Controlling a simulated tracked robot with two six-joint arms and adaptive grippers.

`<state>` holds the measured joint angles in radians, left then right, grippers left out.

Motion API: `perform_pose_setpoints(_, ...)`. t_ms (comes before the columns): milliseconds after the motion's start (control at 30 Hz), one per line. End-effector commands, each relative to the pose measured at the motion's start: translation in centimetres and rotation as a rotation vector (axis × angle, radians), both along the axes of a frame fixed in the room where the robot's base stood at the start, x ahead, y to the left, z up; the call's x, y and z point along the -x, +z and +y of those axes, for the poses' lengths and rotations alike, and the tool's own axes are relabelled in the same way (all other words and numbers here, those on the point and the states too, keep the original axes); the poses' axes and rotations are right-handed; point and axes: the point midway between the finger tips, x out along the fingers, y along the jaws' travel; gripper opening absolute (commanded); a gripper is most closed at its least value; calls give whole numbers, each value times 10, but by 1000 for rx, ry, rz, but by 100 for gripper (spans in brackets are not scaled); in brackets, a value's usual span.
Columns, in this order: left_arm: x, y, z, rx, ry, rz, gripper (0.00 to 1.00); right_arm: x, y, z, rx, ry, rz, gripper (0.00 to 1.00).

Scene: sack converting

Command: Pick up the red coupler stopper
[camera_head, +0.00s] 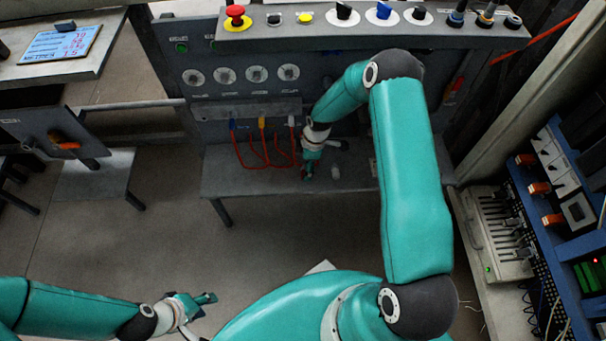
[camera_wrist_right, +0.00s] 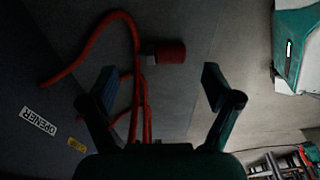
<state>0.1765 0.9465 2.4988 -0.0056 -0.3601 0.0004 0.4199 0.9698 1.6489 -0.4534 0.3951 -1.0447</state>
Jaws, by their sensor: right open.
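The red coupler stopper (camera_wrist_right: 170,52), a short red cylinder with a grey end, shows in the right wrist view beyond my fingertips, between their lines and clear of both. In the head view a small red spot (camera_head: 304,175) at my right gripper may be the same thing; it is mostly hidden there. My right gripper (camera_wrist_right: 158,88) is open and empty, with a finger on each side of the view. In the head view my right gripper (camera_head: 308,168) points down over the grey shelf (camera_head: 240,181). My left gripper (camera_head: 204,303) is low at the left, away from the shelf; its jaw gap is unclear.
Red hoses (camera_head: 243,158) hang from the panel's couplers left of my right gripper; a red hose (camera_wrist_right: 92,50) also curves close to the stopper in the wrist view. A panel labelled OPENER (camera_wrist_right: 38,122) stands at the left there. Open floor (camera_head: 110,235) lies before the shelf.

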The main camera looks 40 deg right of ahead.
Motion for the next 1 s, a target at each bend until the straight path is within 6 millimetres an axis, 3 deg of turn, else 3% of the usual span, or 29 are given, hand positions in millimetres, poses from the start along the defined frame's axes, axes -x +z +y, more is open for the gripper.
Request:
perform_pose_setpoints(33, 0, -4, 0, 0, 0, 0, 40, 0, -11, 1, -1, 0, 2, 89)
perform_pose_setpoints(167, 0, -7, 0, 0, 0, 0, 40, -2, -25, 3, -1, 0, 1, 89)
perform_pose_setpoints(467, 0, -7, 0, 0, 0, 0, 40, -3, -29, 4, 1, 0, -1, 89)
perform_pose_setpoints(867, 0, -7, 0, 0, 0, 0, 40, -3, -28, 4, 0, 1, 0, 24)
perform_pose_setpoints(1000, 0, -7, 0, 0, 0, 0, 40, -3, -28, 4, 1, 1, -1, 24)
